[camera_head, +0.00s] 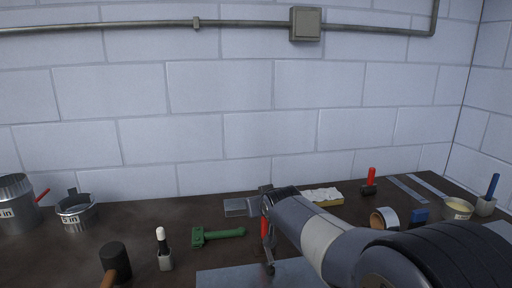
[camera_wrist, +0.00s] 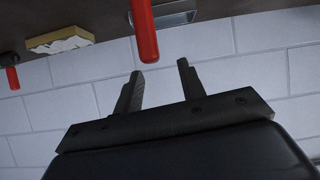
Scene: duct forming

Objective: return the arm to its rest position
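My arm reaches in from the lower right of the head view, and my gripper (camera_head: 266,192) is near the middle, above the back part of the dark bench. In the wrist view my gripper (camera_wrist: 160,69) has its two black fingers spread apart with nothing between them. A red-handled tool (camera_head: 265,228) shows just below my gripper in the head view. Its red handle (camera_wrist: 144,32) ends close to the fingertips in the wrist view, apart from them. The wrist view is upside down, with the bench at the top.
On the bench (camera_head: 210,218) lie a green tool (camera_head: 217,235), a mallet (camera_head: 115,262), a white-tipped bottle (camera_head: 163,248), a yellow-edged block (camera_head: 323,197) and a tape roll (camera_head: 384,219). Metal cans (camera_head: 15,204) stand left. A sheet (camera_head: 225,278) lies in front. A block wall (camera_head: 230,85) closes the back.

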